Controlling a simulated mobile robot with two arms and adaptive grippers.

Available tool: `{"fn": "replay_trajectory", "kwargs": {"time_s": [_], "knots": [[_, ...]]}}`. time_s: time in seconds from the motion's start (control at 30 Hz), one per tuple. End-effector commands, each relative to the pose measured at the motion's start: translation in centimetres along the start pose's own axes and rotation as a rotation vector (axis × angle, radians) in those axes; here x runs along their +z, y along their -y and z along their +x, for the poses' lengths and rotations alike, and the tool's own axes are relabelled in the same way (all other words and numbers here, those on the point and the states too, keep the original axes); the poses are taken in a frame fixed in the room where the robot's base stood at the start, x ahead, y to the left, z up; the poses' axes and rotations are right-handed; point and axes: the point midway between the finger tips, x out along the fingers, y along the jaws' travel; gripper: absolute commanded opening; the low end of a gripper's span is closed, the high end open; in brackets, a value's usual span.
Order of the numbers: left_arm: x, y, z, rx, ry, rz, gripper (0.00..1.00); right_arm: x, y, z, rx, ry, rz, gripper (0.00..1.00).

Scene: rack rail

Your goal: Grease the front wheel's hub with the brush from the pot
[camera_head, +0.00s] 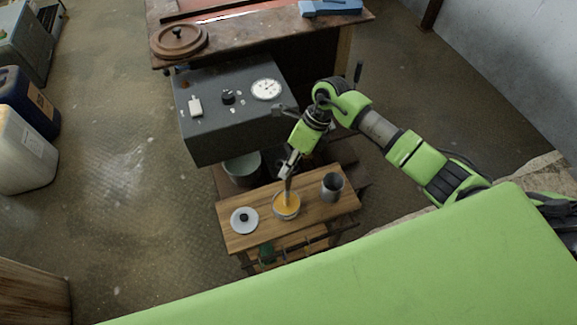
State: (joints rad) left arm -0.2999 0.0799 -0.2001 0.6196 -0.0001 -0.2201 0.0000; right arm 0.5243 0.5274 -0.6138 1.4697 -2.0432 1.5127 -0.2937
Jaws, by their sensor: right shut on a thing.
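A small round pot (297,212) with orange-yellow grease stands in the middle of a small wooden bench. My right gripper (287,173) comes down over the pot from behind it and is shut on the brush (287,189). The brush points down into the pot. Its tip is at the grease, and I cannot tell how deep it goes. A pale round lid (244,220) with a dark knob lies on the bench left of the pot. I cannot make out the front wheel or its hub. My left gripper is not in view.
A metal cup (332,186) stands on the bench (262,229), right of the pot. Behind is a grey box (224,113) with a dial, with a grey bucket (241,166) below it. A workbench (244,43) is farther back. Canisters (22,152) stand far left; the floor between is clear.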

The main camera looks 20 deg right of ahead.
Motion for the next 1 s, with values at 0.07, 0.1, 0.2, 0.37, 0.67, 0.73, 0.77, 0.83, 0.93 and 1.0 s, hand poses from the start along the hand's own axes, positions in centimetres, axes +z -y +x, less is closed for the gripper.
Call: {"fn": "replay_trajectory", "kwargs": {"time_s": [0.07,0.1,0.2,0.37,0.67,0.73,0.77,0.83,0.93,1.0], "knots": [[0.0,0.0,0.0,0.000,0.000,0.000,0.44,-0.2,0.0,0.2,0.001,-0.004,0.001,0.00],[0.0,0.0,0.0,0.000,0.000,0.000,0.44,-0.2,0.0,0.2,0.001,-0.004,0.001,0.00],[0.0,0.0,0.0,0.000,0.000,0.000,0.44,-0.2,0.0,0.2,0.001,-0.004,0.001,0.00],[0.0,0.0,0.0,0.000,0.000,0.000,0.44,-0.2,0.0,0.2,0.001,-0.005,0.001,0.00],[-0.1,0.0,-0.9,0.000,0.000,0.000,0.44,0.1,-0.4,-1.0,0.001,-0.004,0.001,0.00],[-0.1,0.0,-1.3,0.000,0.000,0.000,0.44,0.3,-0.6,-1.6,0.001,-0.003,0.001,0.00],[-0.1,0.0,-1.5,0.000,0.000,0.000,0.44,0.4,-0.7,-1.9,0.001,-0.003,0.001,0.00],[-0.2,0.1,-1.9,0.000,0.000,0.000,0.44,0.6,-0.9,-2.4,0.001,-0.002,0.001,0.00],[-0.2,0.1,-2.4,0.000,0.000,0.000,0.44,0.8,-1.1,-3.1,0.000,-0.002,0.000,0.00],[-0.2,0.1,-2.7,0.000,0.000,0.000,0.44,0.9,-1.3,-3.6,0.000,-0.002,-0.001,0.00]]}}
